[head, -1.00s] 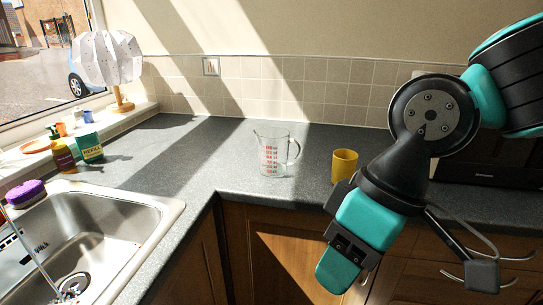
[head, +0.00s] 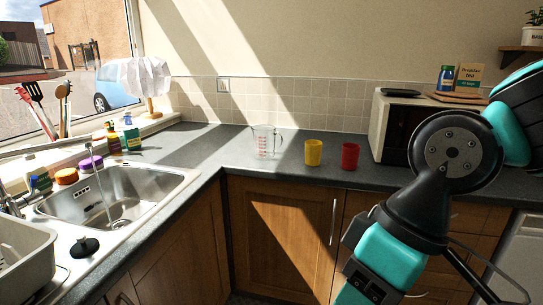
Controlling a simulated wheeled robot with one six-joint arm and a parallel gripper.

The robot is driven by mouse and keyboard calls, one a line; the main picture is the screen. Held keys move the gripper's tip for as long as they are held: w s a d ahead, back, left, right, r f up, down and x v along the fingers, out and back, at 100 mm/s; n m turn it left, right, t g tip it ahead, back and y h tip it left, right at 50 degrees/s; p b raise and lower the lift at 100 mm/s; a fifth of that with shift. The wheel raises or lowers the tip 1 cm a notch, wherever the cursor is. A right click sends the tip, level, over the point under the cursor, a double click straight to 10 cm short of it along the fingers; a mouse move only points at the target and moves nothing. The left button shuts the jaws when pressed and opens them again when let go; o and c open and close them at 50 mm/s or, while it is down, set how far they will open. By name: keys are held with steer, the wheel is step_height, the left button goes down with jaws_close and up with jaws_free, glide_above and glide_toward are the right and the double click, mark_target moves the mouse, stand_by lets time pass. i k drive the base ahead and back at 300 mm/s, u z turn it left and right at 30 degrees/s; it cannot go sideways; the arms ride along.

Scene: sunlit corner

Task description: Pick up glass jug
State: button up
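The glass jug (head: 264,142) stands upright on the dark worktop near the back corner. It is clear, with red measuring marks on its front and its handle to the right. Nothing touches it. My arm comes in from the right and runs down off the bottom edge, well to the right of the jug and nearer to me. My gripper's fingers do not show in this view.
A yellow cup (head: 313,153) and a red cup (head: 350,156) stand right of the jug. A microwave (head: 397,125) is farther right. The sink (head: 128,188) and several bottles are at left. A lamp (head: 150,78) stands on the sill. Worktop left of the jug is clear.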

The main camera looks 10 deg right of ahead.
mark_target(264, 135)
steer(key=z, duration=0.75)
steer(key=i, duration=1.65)
steer(key=u, duration=1.15)
steer(key=i, duration=0.45)
steer(key=u, duration=0.45)
